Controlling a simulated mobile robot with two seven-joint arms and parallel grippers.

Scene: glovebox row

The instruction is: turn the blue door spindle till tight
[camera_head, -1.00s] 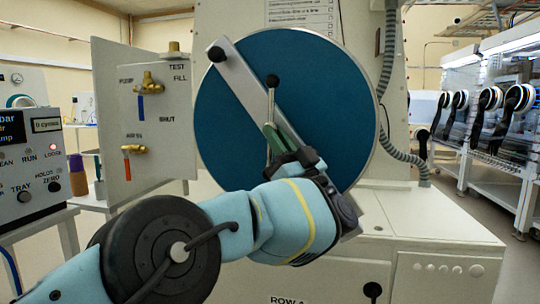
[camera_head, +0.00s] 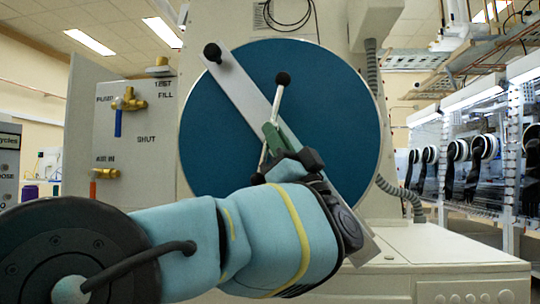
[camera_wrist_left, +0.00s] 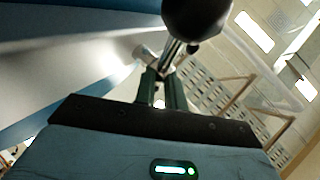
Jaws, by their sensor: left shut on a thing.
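The round blue door (camera_head: 345,110) is closed against its housing, with a flat pale bar (camera_head: 240,86) slanting across it from upper left to lower right. The spindle's thin metal handle (camera_head: 277,102) crosses in front of the bar. Its upper end carries a black ball (camera_head: 283,78) and leans a little right of upright. My left gripper (camera_head: 270,138) is shut on the handle near its middle, with green fingers. In the left wrist view the fingers (camera_wrist_left: 160,90) close around the rod below a large black ball (camera_wrist_left: 197,14).
A grey valve panel (camera_head: 145,150) with brass valves stands left of the door. A corrugated hose (camera_head: 373,75) runs down the right side. A pale bench top (camera_head: 440,245) lies lower right, and a row of gloveboxes (camera_head: 480,150) stands farther right.

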